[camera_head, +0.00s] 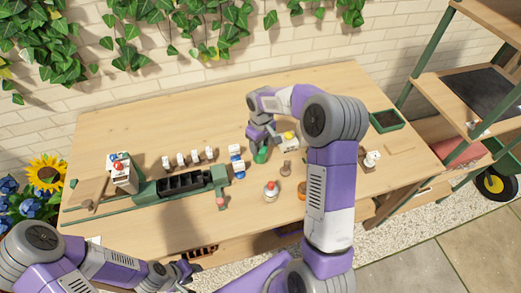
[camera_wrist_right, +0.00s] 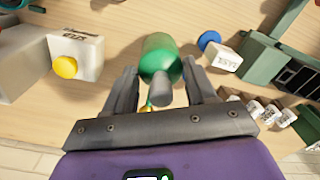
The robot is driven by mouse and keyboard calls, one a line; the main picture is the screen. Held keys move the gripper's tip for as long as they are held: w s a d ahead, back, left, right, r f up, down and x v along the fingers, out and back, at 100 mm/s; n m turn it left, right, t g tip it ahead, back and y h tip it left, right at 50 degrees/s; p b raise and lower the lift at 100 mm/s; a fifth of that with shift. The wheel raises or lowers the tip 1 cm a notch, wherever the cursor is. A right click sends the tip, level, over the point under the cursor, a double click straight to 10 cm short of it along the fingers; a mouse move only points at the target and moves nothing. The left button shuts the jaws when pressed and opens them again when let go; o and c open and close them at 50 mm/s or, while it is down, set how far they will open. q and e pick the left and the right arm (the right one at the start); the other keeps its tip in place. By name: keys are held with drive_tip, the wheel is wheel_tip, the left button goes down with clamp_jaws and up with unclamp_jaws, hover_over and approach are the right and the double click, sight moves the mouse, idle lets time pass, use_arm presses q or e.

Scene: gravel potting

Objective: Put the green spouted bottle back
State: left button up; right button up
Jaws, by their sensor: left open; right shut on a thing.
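The green spouted bottle (camera_head: 261,156) is at the middle of the table, partly hidden under my right gripper (camera_head: 259,137). In the right wrist view the green bottle (camera_wrist_right: 160,54) is between the two fingers of my right gripper (camera_wrist_right: 160,82), its narrow grey tip toward the camera. My right gripper is shut on it. I cannot tell whether the bottle touches the tabletop. My left gripper (camera_head: 184,273) is open and empty, low at the table's front edge, far from the bottle.
A white box with a yellow knob (camera_wrist_right: 68,62) and a white block with a blue cap (camera_wrist_right: 218,52) flank the bottle. A green rack with black cells (camera_head: 183,183) lies to the left. A white bottle with a red cap (camera_head: 271,191) stands in front. A green tray (camera_head: 386,121) is at right.

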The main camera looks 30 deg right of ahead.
drive_tip(key=shift+w+f, duration=0.1)
drive_tip(key=shift+f, duration=1.35)
drive_tip(key=shift+f, duration=0.1)
drive_tip(key=o, duration=0.9)
drive_tip(key=shift+r, duration=0.2)
wheel_tip(320, 180, up, 12)
drive_tip(key=shift+f+p, duration=0.1)
drive_tip(key=shift+p, duration=0.75)
